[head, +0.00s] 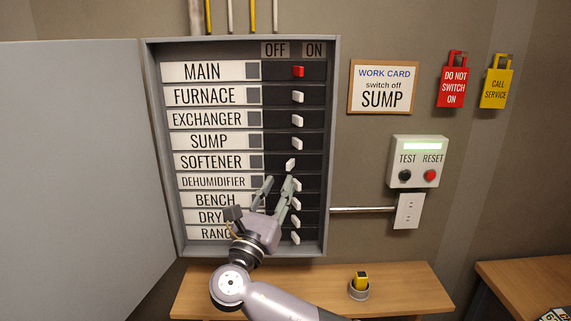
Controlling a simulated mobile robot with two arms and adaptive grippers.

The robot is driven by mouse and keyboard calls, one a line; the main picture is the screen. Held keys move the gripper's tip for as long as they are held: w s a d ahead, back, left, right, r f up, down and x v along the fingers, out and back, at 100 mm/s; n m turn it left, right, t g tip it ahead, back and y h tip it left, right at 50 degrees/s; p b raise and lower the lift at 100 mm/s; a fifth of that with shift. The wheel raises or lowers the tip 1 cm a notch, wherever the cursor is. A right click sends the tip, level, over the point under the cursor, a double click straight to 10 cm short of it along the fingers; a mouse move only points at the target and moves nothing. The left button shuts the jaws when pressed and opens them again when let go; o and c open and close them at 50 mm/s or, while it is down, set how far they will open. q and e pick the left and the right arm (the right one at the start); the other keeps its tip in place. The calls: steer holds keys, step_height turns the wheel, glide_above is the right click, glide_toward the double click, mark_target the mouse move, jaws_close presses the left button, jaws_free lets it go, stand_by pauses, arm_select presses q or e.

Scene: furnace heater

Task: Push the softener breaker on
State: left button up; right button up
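The grey breaker panel (333,150) hangs on the wall with its door open to the left. The softener breaker (290,164) is a small white lever in the row labelled SOFTENER. It sits slightly left of the levers above it, nearer the OFF side. My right gripper (278,181) is in front of the panel, just below the softener lever, with its fingers apart and nothing seen between them. One fingertip is close under the lever; I cannot tell whether they touch. The gripper partly covers the lower rows. My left gripper is not in view.
The red main lever (299,71) and other white levers, such as sump (297,143), line the column. A work card (383,87) reads "switch off SUMP". Red (454,85) and yellow (496,88) tags and a test box (418,162) are on the right. A wooden bench (400,285) stands below.

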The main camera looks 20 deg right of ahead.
mark_target(288, 166)
steer(key=p+x, duration=0.1)
steer(key=x, duration=0.4)
steer(key=shift+w+d+r, duration=0.1)
steer(key=shift+w+d, duration=0.05)
steer(key=shift+w, duration=0.1)
steer(key=shift+c, duration=0.3)
jaws_close()
